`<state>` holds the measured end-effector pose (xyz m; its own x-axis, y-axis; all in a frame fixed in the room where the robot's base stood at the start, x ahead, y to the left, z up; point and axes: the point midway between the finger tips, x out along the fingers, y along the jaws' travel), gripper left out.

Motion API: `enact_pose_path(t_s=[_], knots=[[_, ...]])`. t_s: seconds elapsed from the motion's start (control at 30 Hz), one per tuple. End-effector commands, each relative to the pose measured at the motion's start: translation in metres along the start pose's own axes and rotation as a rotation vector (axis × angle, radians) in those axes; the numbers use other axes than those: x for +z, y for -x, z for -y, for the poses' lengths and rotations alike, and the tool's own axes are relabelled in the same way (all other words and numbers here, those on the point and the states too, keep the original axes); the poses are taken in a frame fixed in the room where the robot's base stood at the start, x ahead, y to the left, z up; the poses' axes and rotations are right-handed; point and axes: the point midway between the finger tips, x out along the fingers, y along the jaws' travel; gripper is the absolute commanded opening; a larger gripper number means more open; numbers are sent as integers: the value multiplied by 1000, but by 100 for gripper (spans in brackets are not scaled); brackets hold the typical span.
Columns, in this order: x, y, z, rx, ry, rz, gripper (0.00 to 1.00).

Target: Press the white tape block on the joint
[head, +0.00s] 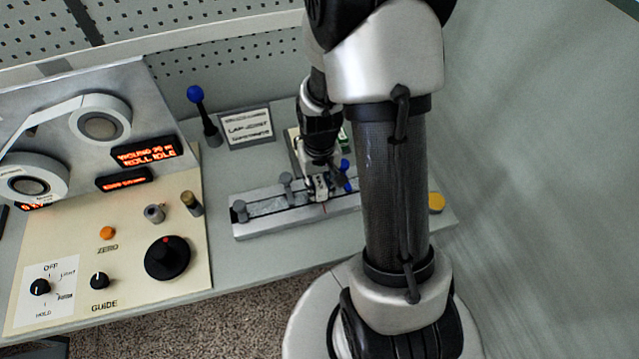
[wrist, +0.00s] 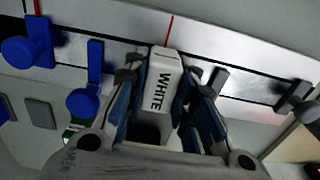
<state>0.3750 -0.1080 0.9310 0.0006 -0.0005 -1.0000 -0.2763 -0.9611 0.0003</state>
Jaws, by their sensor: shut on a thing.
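My gripper (wrist: 160,76) is shut on the white tape block (wrist: 162,90), which carries the word WHITE. In the head view my gripper (head: 320,188) is over the middle of the metal lap-joint bar (head: 265,222). The bar also fills the upper part of the wrist view (wrist: 240,55), with a dark slot along it and a red line (wrist: 170,27) just beyond the block's far end. The block's far end overlaps the slot in the picture. I cannot tell whether the block touches the bar. The joint itself is hidden behind block and fingers.
Two blue clamps (wrist: 28,48) (wrist: 88,95) stand left of my fingers in the wrist view, and two dark clamps (wrist: 215,80) (wrist: 293,97) stand right. A lap-joint sign (head: 247,127) and a blue-knobbed lever (head: 196,95) stand behind. A control panel (head: 110,215) is at left.

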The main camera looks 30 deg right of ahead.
Motion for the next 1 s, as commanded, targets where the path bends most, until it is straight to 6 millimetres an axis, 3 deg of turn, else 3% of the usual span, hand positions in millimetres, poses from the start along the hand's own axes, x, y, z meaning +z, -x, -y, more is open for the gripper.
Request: enact_pose_path(t_s=[0.57,1.0], knots=[[0,1,0,0,0,0,0],[0,32,0,0,0,-2,0]])
